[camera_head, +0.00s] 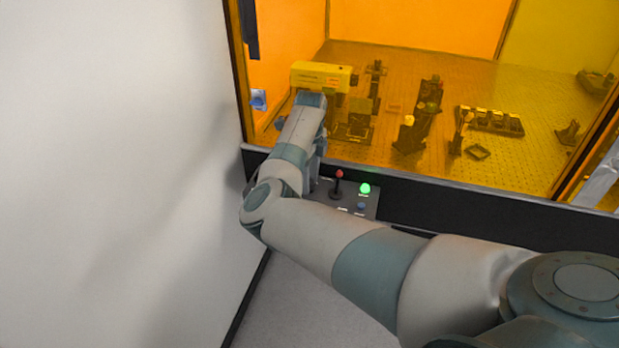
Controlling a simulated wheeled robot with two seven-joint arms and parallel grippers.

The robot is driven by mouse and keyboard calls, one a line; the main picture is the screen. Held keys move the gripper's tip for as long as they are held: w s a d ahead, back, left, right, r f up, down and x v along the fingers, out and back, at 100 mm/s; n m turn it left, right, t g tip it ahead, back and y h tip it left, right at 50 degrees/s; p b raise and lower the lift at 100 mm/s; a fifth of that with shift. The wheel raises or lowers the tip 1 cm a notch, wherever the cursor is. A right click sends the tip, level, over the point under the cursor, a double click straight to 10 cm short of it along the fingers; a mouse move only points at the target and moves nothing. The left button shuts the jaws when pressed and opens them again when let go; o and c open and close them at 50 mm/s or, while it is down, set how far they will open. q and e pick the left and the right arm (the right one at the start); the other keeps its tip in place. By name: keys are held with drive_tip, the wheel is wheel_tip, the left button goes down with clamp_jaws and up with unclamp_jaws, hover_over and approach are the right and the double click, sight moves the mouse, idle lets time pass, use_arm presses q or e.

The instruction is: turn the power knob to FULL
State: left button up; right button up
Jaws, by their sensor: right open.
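A dark control panel (345,208) sits at the foot of the orange window. My right arm comes in from the right and bends up over that part. My right gripper (316,180) is low behind the wrist, left of the red-topped lever, open, with its fingertips mostly hidden. I cannot tell whether it touches anything. My left gripper is out of view.
Behind the orange window, a yellow box (322,76) and several dark optical mounts stand on a perforated table (400,70). A white wall (110,170) is close on the left. A black ledge (470,205) runs to the right under the window.

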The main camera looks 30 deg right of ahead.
drive_tip(key=c, duration=1.1)
drive_tip(key=shift+o, duration=0.2)
